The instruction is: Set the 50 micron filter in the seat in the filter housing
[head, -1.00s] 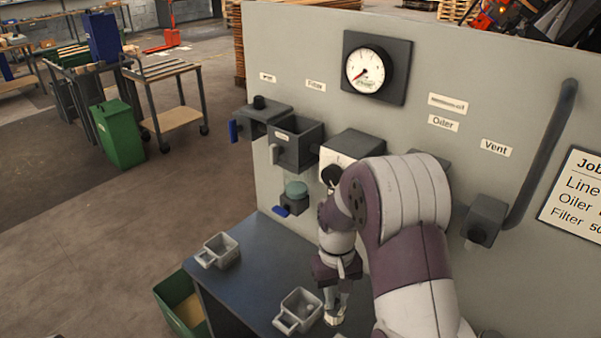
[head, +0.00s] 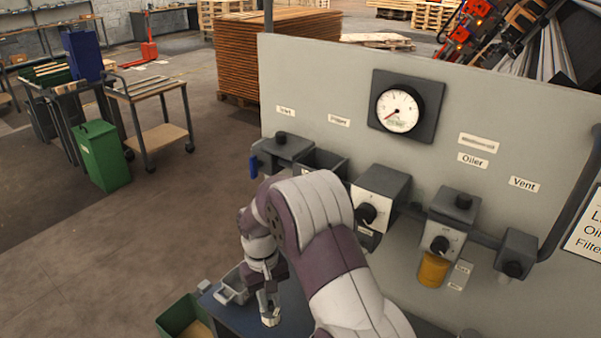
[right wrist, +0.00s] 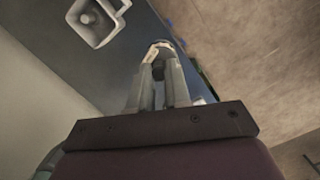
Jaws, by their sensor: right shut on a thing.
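My right gripper (head: 268,303) is shut on a small pale cylindrical piece (head: 270,320), which I take to be the filter; its micron marking is not readable. The gripper points down over the blue bench. In the right wrist view the same piece (right wrist: 157,50) sits between the fingertips (right wrist: 158,74). The filter housing (head: 322,162) is an open-topped dark box on the grey panel, under the Filter label. My right arm hides its lower part, and its seat inside is not visible. My left gripper is not in view.
A grey tray (head: 231,291) with a handle stands on the bench (head: 228,318), just left of the gripper. A tray (right wrist: 92,22) also shows in the right wrist view. The regulator (head: 381,190) and oiler (head: 446,215) project from the panel. A green bin (head: 184,318) stands left of the bench.

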